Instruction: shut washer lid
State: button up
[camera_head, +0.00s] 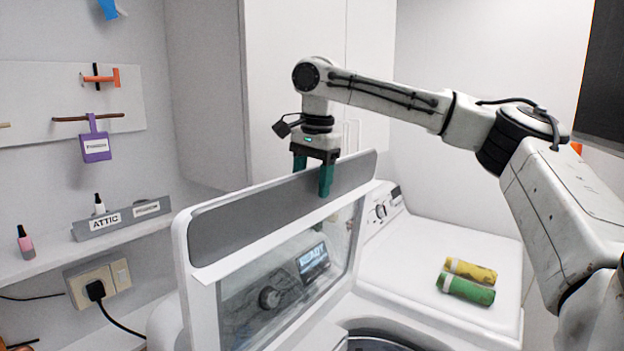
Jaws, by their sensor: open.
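The washer lid (237,224) stands raised, nearly upright, with a white frame, a grey band along its top and a clear window. Below it at the bottom of the picture is the open top of the washer, with part of the round drum opening (375,342) in view. My gripper (312,180) points down at the lid's top edge, right of its middle. It is open, with green fingers. One finger shows in front of the grey band and the other is at the far side of the edge. I cannot tell whether either finger touches the lid.
A second white machine (420,250) with a control panel stands right of the lid. A yellow roll (470,270) and a green roll (465,289) lie on it. A wall shelf (40,262) with small bottles is at left; a white cabinet (295,60) stands behind.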

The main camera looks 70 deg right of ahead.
jog(key=shift+c, duration=0.2)
grip_shut()
dwell(0.3)
